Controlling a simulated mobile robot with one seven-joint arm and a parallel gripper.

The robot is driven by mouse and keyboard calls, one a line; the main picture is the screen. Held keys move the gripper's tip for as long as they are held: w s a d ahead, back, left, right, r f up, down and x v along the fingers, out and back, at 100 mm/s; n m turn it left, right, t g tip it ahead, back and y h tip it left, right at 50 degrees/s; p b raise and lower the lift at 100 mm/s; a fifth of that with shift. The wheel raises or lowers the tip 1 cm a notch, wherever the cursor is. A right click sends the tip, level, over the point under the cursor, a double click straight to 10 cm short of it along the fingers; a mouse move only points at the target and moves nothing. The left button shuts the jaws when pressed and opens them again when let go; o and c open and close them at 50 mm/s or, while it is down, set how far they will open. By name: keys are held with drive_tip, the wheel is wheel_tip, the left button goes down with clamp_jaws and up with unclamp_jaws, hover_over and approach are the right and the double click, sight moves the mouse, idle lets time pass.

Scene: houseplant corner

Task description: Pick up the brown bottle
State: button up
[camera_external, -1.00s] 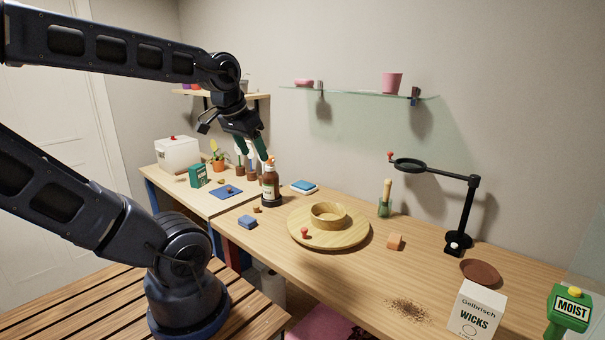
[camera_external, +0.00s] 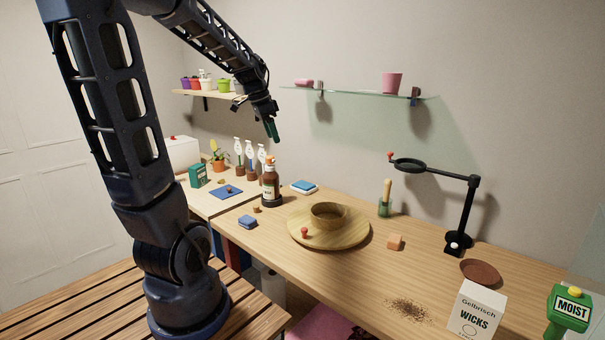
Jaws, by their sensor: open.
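The brown bottle (camera_external: 270,184) stands upright on the wooden table, on or in a dark round base, with an orange-brown top and a pale label. My gripper (camera_external: 275,133) is above the bottle and apart from it, its green-tipped fingers pointing down. The fingers overlap in this view, and I see nothing held between them. The gripper is open.
A glass shelf (camera_external: 350,92) is on the wall.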

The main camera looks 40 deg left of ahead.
drive_tip(key=w+a+f+m, duration=0.1)
drive_tip(key=w+a+f, duration=0.15)
drive_tip(key=a, duration=0.25)
drive_tip(key=w+a+f+m+h, duration=0.1)
drive_tip(key=w+a+f, duration=0.15)
drive_tip(key=a, duration=0.25)
drive_tip(key=w+a+f+m, duration=0.1)
drive_tip(key=w+a+f, duration=0.15)
drive_tip(key=a, duration=0.25)
drive_tip(key=x, duration=0.7)
drive_tip(key=w+x, duration=0.1)
drive_tip(key=x, duration=0.2)
drive_tip(key=shift+a+f, duration=0.15)
drive_tip(key=shift+a, duration=0.1)
clamp_jaws()
